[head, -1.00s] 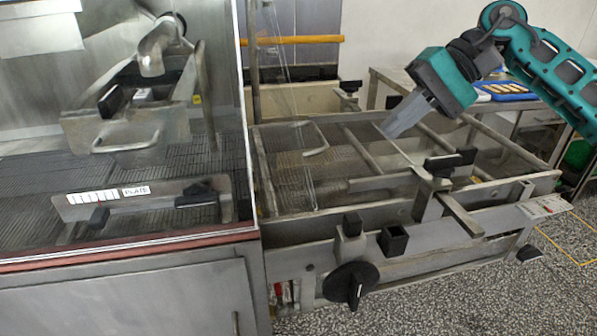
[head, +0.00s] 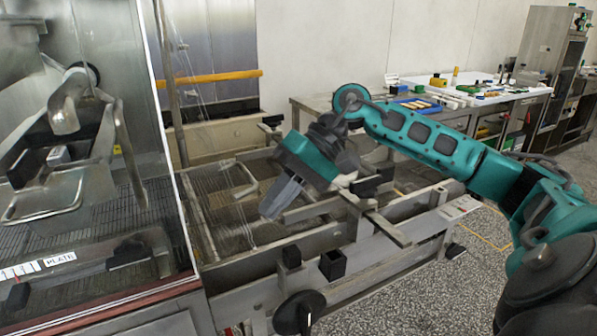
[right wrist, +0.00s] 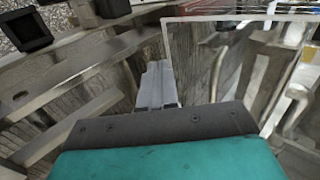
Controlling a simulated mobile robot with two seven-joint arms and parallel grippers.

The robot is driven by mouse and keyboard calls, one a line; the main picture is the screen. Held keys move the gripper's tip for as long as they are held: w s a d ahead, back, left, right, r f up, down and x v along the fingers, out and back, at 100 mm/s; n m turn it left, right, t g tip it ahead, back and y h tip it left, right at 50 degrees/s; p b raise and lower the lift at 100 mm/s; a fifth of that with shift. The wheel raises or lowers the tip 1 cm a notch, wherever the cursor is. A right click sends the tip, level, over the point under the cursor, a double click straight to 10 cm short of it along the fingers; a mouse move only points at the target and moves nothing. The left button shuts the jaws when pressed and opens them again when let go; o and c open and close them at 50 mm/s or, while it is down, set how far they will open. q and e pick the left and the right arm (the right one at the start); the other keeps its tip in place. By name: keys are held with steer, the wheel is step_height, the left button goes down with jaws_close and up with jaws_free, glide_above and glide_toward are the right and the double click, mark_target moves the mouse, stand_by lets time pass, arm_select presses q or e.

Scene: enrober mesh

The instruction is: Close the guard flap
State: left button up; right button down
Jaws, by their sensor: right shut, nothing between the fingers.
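The guard flap (head: 222,170) is a clear pane beside the machine's glass front, standing out over the wire mesh bed. Its thin edges are hard to make out. A metal bar handle (head: 247,180) shows on it. My right gripper (head: 270,212) points down and left over the mesh, just right of and below the handle in the head view; I cannot tell whether it touches the pane. Its fingers are together and empty. In the right wrist view the shut fingers (right wrist: 155,85) lie left of a clear pane edge (right wrist: 165,45). My left gripper is out of view.
The machine's metal frame (head: 290,265) carries black clamps, a black square socket (head: 332,264) and a black knob (head: 298,312). A cross bar (head: 388,229) sticks out under my right arm. A work table (head: 310,103) with trays stands behind.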

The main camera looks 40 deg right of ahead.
mark_target(239, 221)
steer(key=shift+w+a, duration=0.15)
steer(key=shift+a, duration=0.4)
steer(key=shift+w+a, duration=0.15)
steer(key=shift+a, duration=0.35)
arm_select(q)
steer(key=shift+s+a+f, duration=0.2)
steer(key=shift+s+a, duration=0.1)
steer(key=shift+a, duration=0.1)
arm_select(e)
steer(key=shift+a+f, duration=0.2)
steer(key=shift+a, duration=0.1)
steer(key=shift+w, duration=0.1)
